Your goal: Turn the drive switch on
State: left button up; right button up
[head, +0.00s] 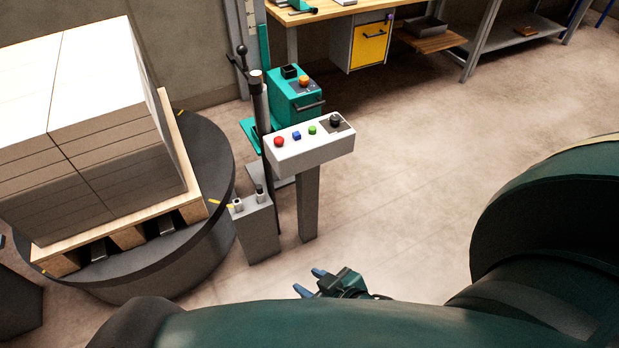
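A white control box (309,152) stands on a grey post. Its sloped top carries a red button (279,141), a blue button (297,135), a green button (312,130) and a black rotary knob (335,119) on a dark plate. No label is readable, so I cannot tell for certain which control is the drive switch, nor the knob's setting. My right gripper (310,281) is low in front of the post, well apart from the box. Its two blue fingertips are spread with nothing visible between them. My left gripper is not in view.
A turntable (215,225) at left bears a wooden pallet (75,260) with stacked reams (90,120). A short grey pedestal (258,232) with two small levers and a dark mast stand beside the post. A teal machine (292,98) is behind. The floor at right is clear.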

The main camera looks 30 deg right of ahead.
aim_at(335, 119)
jog(key=l, duration=2.5)
